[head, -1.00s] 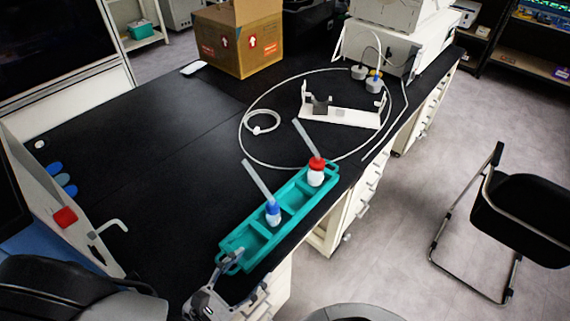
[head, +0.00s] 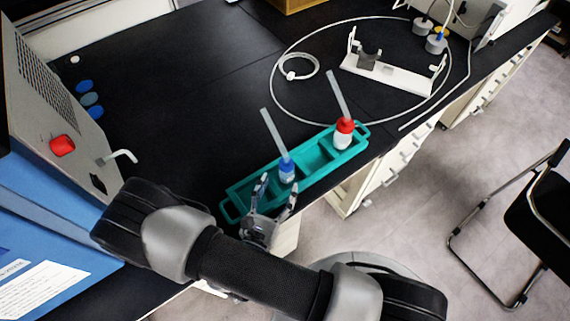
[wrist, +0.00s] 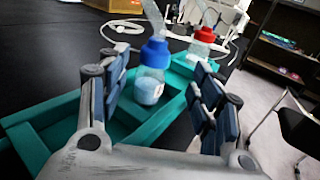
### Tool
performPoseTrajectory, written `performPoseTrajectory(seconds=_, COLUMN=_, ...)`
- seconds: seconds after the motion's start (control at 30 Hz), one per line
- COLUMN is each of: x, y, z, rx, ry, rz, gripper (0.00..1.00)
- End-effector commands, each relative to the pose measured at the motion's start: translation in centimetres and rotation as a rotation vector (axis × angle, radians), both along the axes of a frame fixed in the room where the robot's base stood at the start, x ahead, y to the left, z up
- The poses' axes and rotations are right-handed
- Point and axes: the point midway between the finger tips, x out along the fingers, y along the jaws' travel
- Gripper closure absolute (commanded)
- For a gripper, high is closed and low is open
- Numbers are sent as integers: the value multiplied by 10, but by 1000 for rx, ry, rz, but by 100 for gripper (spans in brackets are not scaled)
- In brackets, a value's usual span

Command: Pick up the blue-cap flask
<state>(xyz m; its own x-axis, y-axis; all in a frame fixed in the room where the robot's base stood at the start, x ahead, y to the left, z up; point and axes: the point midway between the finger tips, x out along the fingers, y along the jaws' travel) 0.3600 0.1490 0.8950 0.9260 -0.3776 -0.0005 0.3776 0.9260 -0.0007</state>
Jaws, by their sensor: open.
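The blue-cap flask (head: 287,171) stands upright in a compartment of the teal rack (head: 232,209), with a pale tube rising from its cap. In the wrist view the blue-cap flask (wrist: 151,72) shows ahead, between the finger lines and a little beyond the fingertips. My gripper (head: 279,188) is open and empty at the near side of the rack, beside this flask. Its two fingers also show in the wrist view (wrist: 155,88), spread left and right. A red-cap flask (head: 343,134) stands at the rack's far right end; it also shows in the wrist view (wrist: 201,42).
A white stand (head: 395,76) and a loop of tubing (head: 279,95) lie behind the rack. A machine with a red button (head: 62,146) is at the left. The black bench (head: 180,110) is clear left of the rack. The bench edge runs close along the rack's right side.

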Motion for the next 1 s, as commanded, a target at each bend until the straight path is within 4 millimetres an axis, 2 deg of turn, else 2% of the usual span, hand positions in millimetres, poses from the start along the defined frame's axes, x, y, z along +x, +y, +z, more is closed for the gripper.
performPoseTrajectory(seconds=0.1, x=17, y=-8, z=-1, rx=2, ry=-1, rz=-5, gripper=41)
performPoseTrajectory(seconds=0.37, x=34, y=-13, z=1, rx=1, ry=0, rz=-2, gripper=41)
performPoseTrajectory(seconds=0.7, x=77, y=-25, z=4, rx=1, ry=0, rz=-4, gripper=41)
performPoseTrajectory(seconds=1.0, x=81, y=-25, z=5, rx=0, ry=-1, rz=0, gripper=41)
